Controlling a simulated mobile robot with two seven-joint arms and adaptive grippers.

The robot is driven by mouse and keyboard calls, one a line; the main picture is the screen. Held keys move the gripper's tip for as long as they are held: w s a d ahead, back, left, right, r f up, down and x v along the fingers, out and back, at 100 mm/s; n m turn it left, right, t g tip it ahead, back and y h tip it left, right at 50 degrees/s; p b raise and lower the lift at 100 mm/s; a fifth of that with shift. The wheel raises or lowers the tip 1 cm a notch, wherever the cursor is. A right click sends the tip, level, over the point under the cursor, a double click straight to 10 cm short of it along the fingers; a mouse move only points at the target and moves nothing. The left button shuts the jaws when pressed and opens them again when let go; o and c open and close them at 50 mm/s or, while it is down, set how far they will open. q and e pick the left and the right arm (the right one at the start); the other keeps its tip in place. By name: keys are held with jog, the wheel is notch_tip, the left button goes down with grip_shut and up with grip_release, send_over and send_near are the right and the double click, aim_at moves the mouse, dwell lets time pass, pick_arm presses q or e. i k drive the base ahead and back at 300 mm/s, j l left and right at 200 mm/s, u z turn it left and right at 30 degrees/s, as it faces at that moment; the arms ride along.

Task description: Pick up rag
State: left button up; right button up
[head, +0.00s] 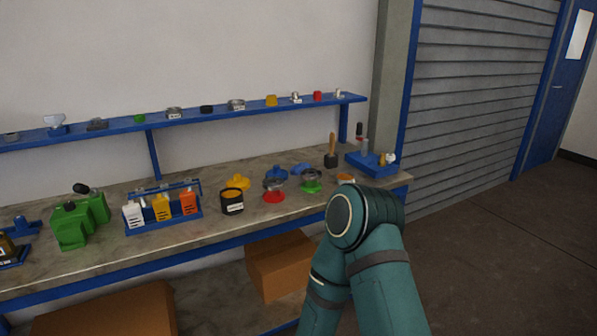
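I cannot pick out a rag for certain. A small crumpled-looking blue item (300,169) lies on the workbench (190,240), behind the red- and green-based vessels; it is too small to tell if it is cloth. A small orange item (345,178) shows just above my bent teal arm, partly hidden by it. That arm rises from the bottom right in front of the bench's right end. Neither of my grippers shows.
On the bench stand green containers (80,222), a blue rack (163,211) of bottles, a black pot (232,202), a red-based vessel (274,188), a green-based vessel (311,181) and a blue tray (371,165). A blue shelf (190,121) runs above. Cardboard boxes (282,262) sit below. Floor at right is clear.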

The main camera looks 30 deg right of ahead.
aim_at(296, 170)
jog(key=i+l+u, duration=0.1)
jog(key=l, duration=0.4)
jog(key=i+l+u, duration=0.1)
jog(key=l, duration=0.4)
jog(key=i+l+u, duration=0.1)
jog(key=l, duration=0.4)
